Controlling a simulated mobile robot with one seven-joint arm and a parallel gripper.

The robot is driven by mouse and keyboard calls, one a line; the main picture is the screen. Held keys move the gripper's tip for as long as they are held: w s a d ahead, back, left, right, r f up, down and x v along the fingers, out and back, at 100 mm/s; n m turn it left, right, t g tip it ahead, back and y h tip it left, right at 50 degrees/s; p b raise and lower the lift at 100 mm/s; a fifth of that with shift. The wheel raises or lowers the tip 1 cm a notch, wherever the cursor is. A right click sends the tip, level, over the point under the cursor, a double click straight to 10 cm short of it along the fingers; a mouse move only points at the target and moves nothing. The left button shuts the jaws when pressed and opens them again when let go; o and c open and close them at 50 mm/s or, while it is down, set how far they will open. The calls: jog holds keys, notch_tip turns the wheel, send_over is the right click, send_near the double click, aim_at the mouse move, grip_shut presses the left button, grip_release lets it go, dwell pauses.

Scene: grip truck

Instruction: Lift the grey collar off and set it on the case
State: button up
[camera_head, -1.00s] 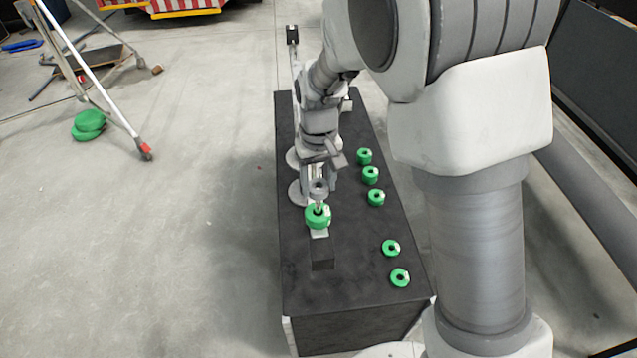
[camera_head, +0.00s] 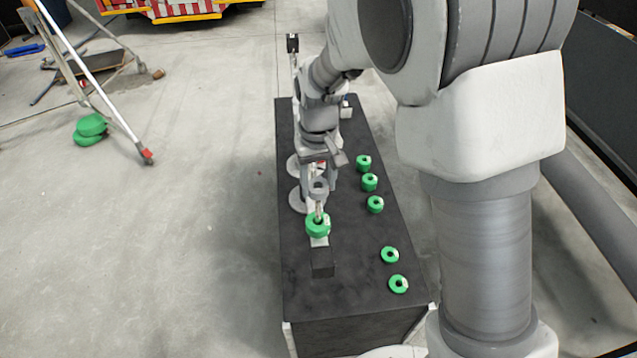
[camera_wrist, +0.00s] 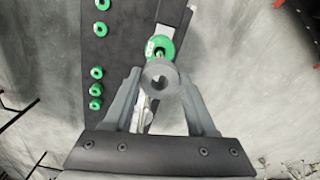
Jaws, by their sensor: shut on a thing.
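The grey collar (camera_head: 318,189) is a small ring between the fingertips of my gripper (camera_head: 319,184), which is shut on it. In the wrist view the collar (camera_wrist: 161,75) sits between the two fingers with its dark hole showing. A green ring (camera_head: 317,226) lies below and in front of it, and a thin pale rod (camera_head: 318,211) shows between the two. I cannot tell if the rod's tip is still inside the collar. The case (camera_head: 345,262) is a long black box whose top lies under all of these.
Several green rings, such as the nearest one (camera_head: 398,284), stand along the case's right side. Grey discs (camera_head: 298,201) lie at its left edge. A dark block (camera_head: 322,264) sits in front of the green ring. The case top between block and right-hand rings is bare.

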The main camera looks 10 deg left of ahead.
jog(key=shift+r+p, duration=0.65)
jog(key=shift+r, duration=0.55)
notch_tip(320, 180, up, 8)
jog(key=shift+f, duration=0.15)
dwell(0.4)
